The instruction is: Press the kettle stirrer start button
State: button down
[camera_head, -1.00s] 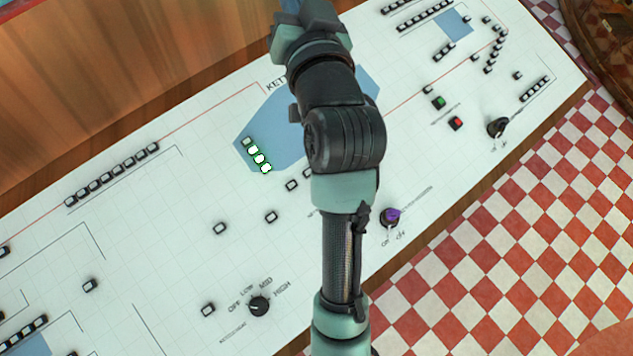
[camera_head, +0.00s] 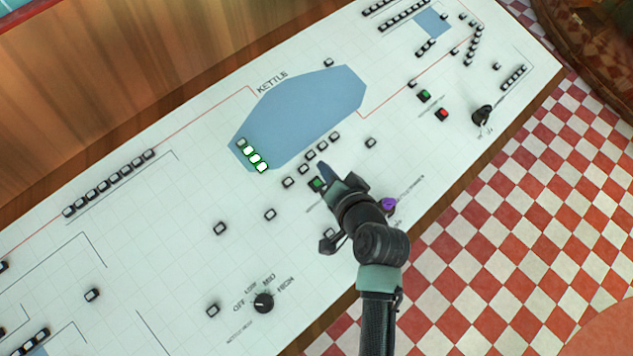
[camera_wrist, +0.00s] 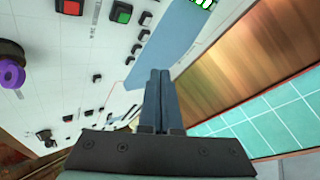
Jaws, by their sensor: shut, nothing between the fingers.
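A green button (camera_head: 317,183) sits on the white panel below the blue kettle shape (camera_head: 310,110). My gripper (camera_head: 327,171) is shut and empty, its fingertips just right of that button in the head view. I cannot tell how high they are above the panel. In the wrist view the green button (camera_wrist: 121,12) is up and left of the shut fingertips (camera_wrist: 160,72), apart from them. A red button (camera_wrist: 70,7) is beside it there; in the head view my gripper seems to hide it. The small labels are unreadable.
A purple knob (camera_head: 389,204) is close right of my wrist. Another green button (camera_head: 425,95) and red button (camera_head: 442,114) are farther right, near a black knob (camera_head: 482,115). Several small buttons run along the blue shape's lower edge. A wooden wall backs the panel.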

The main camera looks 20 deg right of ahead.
aim_at(319, 185)
jog(key=shift+f, duration=0.1)
jog(key=f+b, duration=0.2)
jog(key=w+f+b, duration=0.1)
jog(key=f+b, duration=0.4)
jog(key=f, duration=0.1)
jog(key=shift+w+a+f+b, duration=0.2)
jog(key=shift+w+a+b, duration=0.1)
jog(key=shift+w+b, duration=0.1)
dwell(1.9)
jog(key=shift+f, duration=0.4)
jog(key=shift+w+f+b, duration=0.1)
jog(key=shift+f+b, duration=0.25)
jog(key=shift+b, duration=0.1)
dwell(0.4)
jog(key=shift+r, duration=0.1)
jog(key=shift+r+p, duration=0.7)
jog(key=shift+p, duration=0.1)
